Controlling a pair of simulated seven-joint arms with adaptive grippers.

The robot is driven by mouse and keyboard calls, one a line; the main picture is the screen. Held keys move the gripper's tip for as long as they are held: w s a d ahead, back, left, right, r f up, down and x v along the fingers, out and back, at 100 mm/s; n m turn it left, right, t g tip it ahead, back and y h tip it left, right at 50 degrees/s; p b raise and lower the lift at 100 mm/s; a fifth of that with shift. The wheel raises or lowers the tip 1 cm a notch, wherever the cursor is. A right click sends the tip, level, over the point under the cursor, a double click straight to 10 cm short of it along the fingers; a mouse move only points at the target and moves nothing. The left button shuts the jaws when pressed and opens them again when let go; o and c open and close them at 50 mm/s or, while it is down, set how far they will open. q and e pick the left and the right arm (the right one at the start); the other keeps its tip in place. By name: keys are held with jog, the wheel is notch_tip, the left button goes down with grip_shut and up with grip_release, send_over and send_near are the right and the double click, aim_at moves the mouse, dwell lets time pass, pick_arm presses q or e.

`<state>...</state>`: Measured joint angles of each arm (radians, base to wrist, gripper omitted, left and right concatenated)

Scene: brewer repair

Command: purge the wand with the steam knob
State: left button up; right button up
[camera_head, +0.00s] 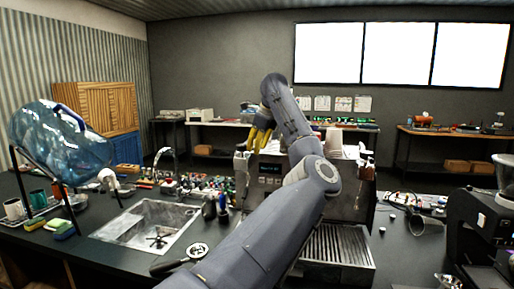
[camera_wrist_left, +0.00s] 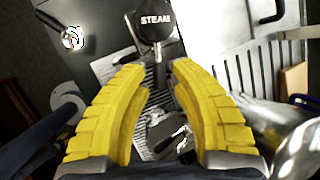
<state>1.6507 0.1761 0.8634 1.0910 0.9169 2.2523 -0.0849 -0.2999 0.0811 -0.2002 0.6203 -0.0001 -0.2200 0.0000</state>
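The black steam knob (camera_wrist_left: 155,20), lettered STEAM, shows at the top of the left wrist view. My left gripper (camera_wrist_left: 160,68) is open, with its yellow fingers apart and their tips just short of the knob, below it in the picture. Nothing is held between them. In the head view my left gripper (camera_head: 259,138) is over the left part of the brewer (camera_head: 270,169); the knob cannot be made out there. My arm covers much of the brewer's front. I cannot clearly pick out the steam wand. My right gripper is not in view.
The drip tray (camera_head: 338,246) is at the brewer's front. A sink (camera_head: 150,222), a portafilter (camera_head: 180,260) and small bottles (camera_head: 209,207) are to the left. A large blue water jug (camera_head: 60,140) leans on a stand. A black machine (camera_head: 485,225) stands at the right.

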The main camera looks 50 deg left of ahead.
pick_arm(q)
grip_shut()
jog(key=shift+s, duration=0.1)
dwell(0.4)
